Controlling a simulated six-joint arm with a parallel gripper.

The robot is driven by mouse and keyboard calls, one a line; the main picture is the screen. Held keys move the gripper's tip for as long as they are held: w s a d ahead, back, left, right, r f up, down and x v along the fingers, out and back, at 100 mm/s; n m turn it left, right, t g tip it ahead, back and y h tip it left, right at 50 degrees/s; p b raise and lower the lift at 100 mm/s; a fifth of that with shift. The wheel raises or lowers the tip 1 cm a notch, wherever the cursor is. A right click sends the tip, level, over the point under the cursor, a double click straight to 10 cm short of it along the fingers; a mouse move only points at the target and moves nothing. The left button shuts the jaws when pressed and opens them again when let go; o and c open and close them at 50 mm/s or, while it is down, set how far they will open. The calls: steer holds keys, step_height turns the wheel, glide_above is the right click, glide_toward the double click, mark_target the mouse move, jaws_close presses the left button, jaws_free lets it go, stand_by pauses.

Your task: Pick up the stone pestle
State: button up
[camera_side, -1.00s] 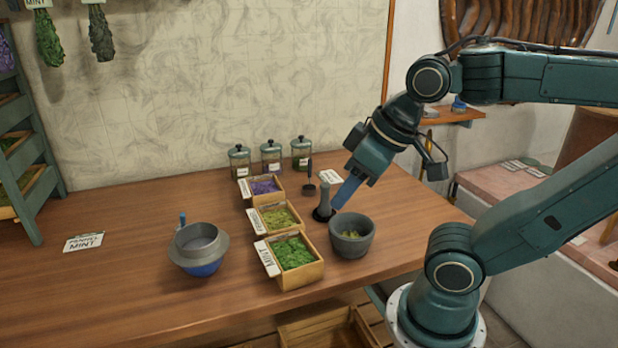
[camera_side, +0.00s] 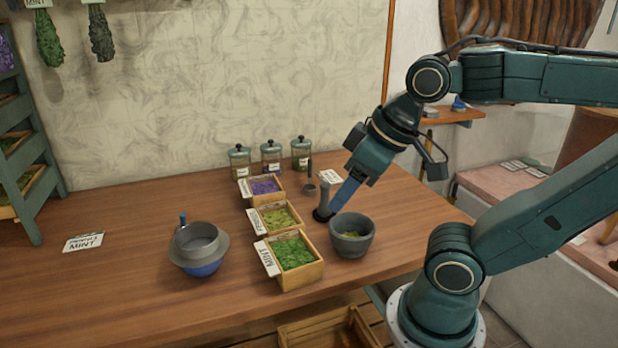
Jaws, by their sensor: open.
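The grey stone pestle (camera_side: 324,198) stands upright on a dark round base on the wooden table, just behind and left of the grey stone mortar (camera_side: 351,243). The mortar has some green matter inside. My gripper (camera_side: 335,207) is open, with its blue fingers pointing down and left at the right side of the pestle. The near finger shows beside the pestle. I cannot tell whether the fingers touch it or where the other finger is.
Wooden boxes of purple (camera_side: 264,187), pale green (camera_side: 278,218) and bright green herbs (camera_side: 293,253) stand left of the pestle. Lidded jars (camera_side: 271,157) and a small dark scoop (camera_side: 309,180) are behind. A grey-and-blue bowl (camera_side: 199,250) stands left. The left table is mostly clear.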

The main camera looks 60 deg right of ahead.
stand_by(0.3)
steer(key=m+g, duration=0.6)
steer(key=m, duration=1.2)
glide_above(326, 185)
step_height(326, 185, down, 9)
steer(key=shift+d+f, duration=0.1)
steer(key=shift+f, duration=3.95)
steer(key=shift+f, duration=0.1)
